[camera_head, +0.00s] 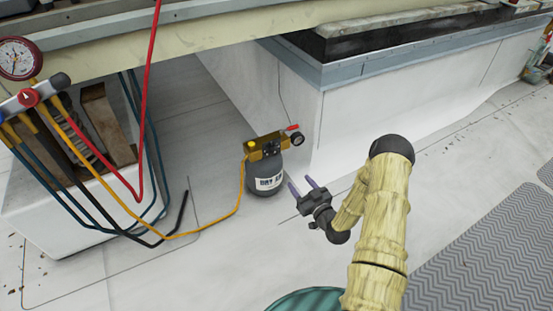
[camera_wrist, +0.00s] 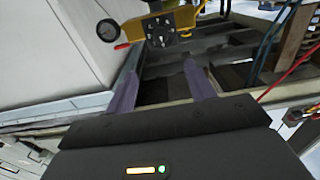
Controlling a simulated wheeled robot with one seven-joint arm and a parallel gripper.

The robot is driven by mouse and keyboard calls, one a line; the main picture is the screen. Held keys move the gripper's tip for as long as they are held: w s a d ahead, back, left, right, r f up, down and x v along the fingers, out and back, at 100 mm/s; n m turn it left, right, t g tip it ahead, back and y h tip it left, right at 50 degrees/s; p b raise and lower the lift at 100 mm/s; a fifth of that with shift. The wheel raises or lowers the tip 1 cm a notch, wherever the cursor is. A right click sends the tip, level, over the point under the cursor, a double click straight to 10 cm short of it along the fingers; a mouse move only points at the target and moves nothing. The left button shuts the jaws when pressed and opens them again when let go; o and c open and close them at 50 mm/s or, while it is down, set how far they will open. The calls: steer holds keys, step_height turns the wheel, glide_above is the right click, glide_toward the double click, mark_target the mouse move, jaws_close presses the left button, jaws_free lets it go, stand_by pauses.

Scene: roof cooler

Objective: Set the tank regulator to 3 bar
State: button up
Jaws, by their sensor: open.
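A small dark grey tank (camera_head: 265,180) with a white label stands on the floor in the head view. On top is a brass regulator block (camera_head: 264,148) with a black dial face, a yellow knob (camera_head: 251,144), a red lever (camera_head: 292,127) and a small gauge (camera_head: 298,140). In the wrist view the black dial (camera_wrist: 163,36) with white marks lies beyond and between my fingertips, and the gauge (camera_wrist: 108,30) is to its left. The marks and the gauge reading are too small to read. My gripper (camera_head: 300,184) is open and empty, right of the tank and apart from it.
A yellow hose (camera_head: 232,212) runs from the regulator to the manifold (camera_head: 28,97) at the left. Blue, black and red hoses hang there by a white box (camera_head: 70,220). A white wall (camera_head: 300,105) rises behind the tank. Floor to the right is mostly clear, with a grey mat (camera_head: 490,250).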

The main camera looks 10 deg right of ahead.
steer(key=shift+a, duration=0.1)
steer(key=b, duration=0.9)
glide_toward(275, 152)
steer(key=x, duration=0.8)
steer(key=shift+w+f, duration=0.2)
steer(key=shift+w, duration=0.05)
steer(key=shift+w+a+r, duration=0.1)
steer(key=shift+w, duration=0.2)
steer(key=c, duration=0.9)
